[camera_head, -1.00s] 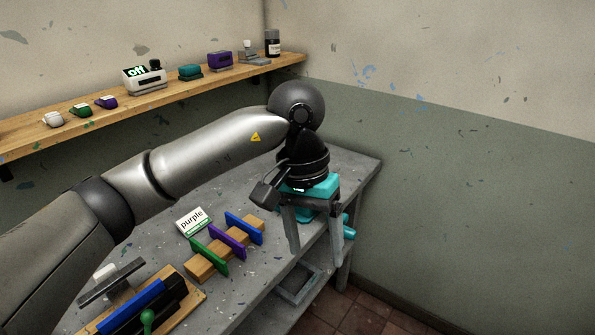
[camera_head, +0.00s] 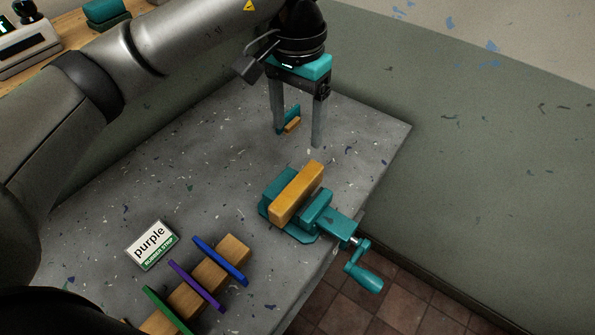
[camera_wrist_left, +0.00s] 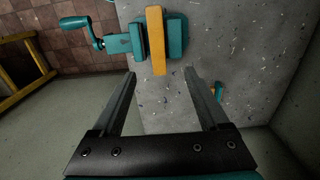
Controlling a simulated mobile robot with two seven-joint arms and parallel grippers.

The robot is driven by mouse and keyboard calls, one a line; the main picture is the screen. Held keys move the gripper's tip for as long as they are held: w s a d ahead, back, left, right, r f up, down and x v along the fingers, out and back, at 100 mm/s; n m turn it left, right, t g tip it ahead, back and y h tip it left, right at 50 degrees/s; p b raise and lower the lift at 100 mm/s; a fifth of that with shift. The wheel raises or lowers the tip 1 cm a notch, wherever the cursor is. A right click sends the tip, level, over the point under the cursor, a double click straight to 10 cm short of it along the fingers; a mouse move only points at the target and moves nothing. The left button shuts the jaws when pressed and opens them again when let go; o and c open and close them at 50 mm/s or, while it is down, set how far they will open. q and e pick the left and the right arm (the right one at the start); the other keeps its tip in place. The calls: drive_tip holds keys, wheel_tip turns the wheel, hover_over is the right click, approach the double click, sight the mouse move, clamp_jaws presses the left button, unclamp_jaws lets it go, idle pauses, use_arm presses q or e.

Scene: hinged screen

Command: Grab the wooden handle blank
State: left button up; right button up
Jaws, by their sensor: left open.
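My left gripper (camera_head: 298,138) is open and empty, pointing down above the bench, behind the vise in the head view. Its two grey fingers (camera_wrist_left: 160,74) are apart and not touching the block. My right gripper is not in view.
A small teal and wooden piece (camera_head: 291,120) shows behind the left fingers. A wooden rack (camera_head: 186,300) with green, purple and blue plates stands at lower left, near a "purple" card (camera_head: 152,245). The vise handle (camera_head: 364,277) sticks out past the bench edge.

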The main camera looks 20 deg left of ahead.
use_arm(q)
approach(298, 185)
wheel_tip(298, 185, down, 3)
drive_tip(key=shift+w+a+f+p, duration=0.1)
drive_tip(key=shift+a+p, duration=0.05)
drive_tip(key=shift+p, duration=0.15)
drive_tip(key=shift+f, duration=0.35)
wheel_tip(298, 185, down, 5)
drive_tip(key=shift+r+p, duration=0.1)
drive_tip(key=shift+p, duration=0.3)
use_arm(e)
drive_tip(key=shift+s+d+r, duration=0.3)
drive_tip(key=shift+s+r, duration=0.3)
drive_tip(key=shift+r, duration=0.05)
use_arm(q)
clamp_jaws()
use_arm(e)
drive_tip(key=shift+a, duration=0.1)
